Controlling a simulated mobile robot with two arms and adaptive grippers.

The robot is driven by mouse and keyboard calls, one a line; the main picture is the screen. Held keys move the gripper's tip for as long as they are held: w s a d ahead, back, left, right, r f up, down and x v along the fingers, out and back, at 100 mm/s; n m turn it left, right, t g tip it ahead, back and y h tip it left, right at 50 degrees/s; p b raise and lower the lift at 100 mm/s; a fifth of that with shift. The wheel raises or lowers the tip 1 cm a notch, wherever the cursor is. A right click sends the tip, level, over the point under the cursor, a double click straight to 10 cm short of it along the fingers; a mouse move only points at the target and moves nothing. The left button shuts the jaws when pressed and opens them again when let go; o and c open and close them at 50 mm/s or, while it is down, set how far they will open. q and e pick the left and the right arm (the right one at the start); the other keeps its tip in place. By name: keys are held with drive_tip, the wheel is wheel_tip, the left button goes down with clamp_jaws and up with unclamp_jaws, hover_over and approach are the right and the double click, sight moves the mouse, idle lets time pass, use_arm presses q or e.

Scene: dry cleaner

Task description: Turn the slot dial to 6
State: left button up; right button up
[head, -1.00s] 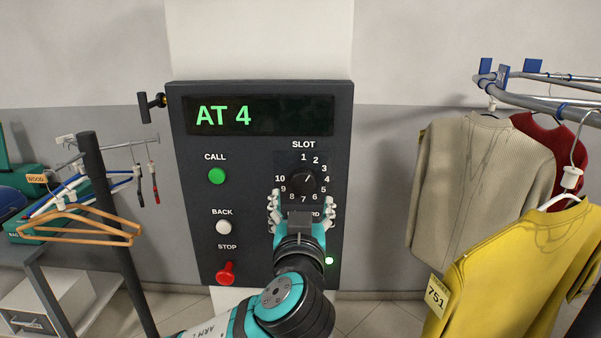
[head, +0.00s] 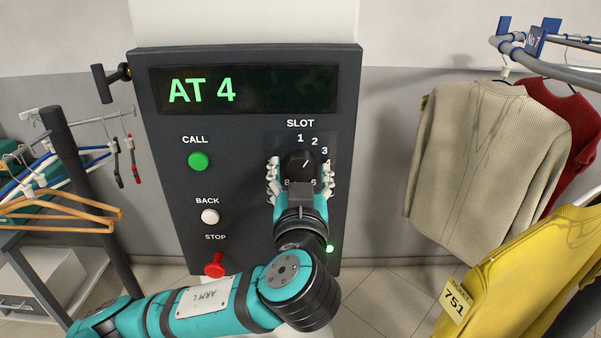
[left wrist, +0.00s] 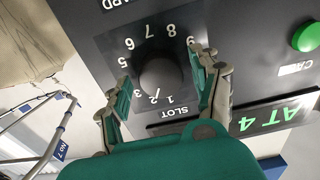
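The slot dial (head: 301,160) is a round black knob on the dark control panel (head: 240,235), ringed by white numbers. Its white mark points up and to the right, roughly toward 2; the exact number is hard to tell. The green display (head: 245,90) reads AT 4. My left gripper (head: 300,172) is open, with one finger on each side of the dial and its palm below it. In the left wrist view the dial (left wrist: 160,78) sits between the spread fingers (left wrist: 160,72), with gaps showing. The fingers hide some numbers. My right gripper is not in view.
A green CALL button (head: 198,161), a white BACK button (head: 210,216) and a red STOP knob (head: 215,265) are left of the dial. Clothes hang at right, including a yellow garment (head: 540,260). Orange hangers (head: 60,208) hang at left.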

use_arm(q)
drive_tip(key=c, duration=0.9)
drive_tip(key=shift+f, duration=0.15)
